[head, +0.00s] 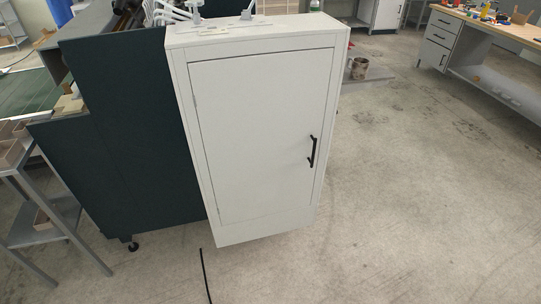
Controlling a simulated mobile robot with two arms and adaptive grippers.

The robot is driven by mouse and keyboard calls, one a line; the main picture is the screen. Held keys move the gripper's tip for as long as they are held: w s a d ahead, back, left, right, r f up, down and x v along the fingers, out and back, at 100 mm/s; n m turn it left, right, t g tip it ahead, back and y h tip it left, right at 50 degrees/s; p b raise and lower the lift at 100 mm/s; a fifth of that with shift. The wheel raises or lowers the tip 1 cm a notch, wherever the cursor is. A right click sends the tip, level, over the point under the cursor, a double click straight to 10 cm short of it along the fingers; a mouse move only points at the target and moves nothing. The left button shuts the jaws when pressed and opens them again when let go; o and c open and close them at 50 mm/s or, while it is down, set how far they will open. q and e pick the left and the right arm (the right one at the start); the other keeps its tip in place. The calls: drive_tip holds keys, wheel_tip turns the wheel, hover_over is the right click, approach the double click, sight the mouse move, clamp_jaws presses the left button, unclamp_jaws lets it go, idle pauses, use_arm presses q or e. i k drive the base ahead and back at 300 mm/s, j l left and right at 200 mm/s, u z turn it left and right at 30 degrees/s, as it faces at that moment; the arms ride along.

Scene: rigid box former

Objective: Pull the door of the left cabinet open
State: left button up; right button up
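A white cabinet (240,44) stands upright in the middle of the head view. Its single door (262,130) looks shut, lying flush in the frame. A black bar handle (312,152) sits on the right side of the door, about mid-height. The hinge side appears to be on the left. Neither of my grippers shows in the head view, and nothing touches the handle.
A dark green machine panel (125,130) adjoins the cabinet's left side. A grey metal rack (50,235) stands at far left. A black cable (205,275) lies on the floor in front. A workbench (500,30) is at back right. The floor (420,200) right of the cabinet is clear.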

sight(260, 116)
drive_tip(key=i+z, duration=0.4)
drive_tip(key=i+l+z, duration=0.2)
drive_tip(key=z, duration=0.15)
drive_tip(key=i+l+z, duration=0.35)
drive_tip(key=k+j, duration=0.1)
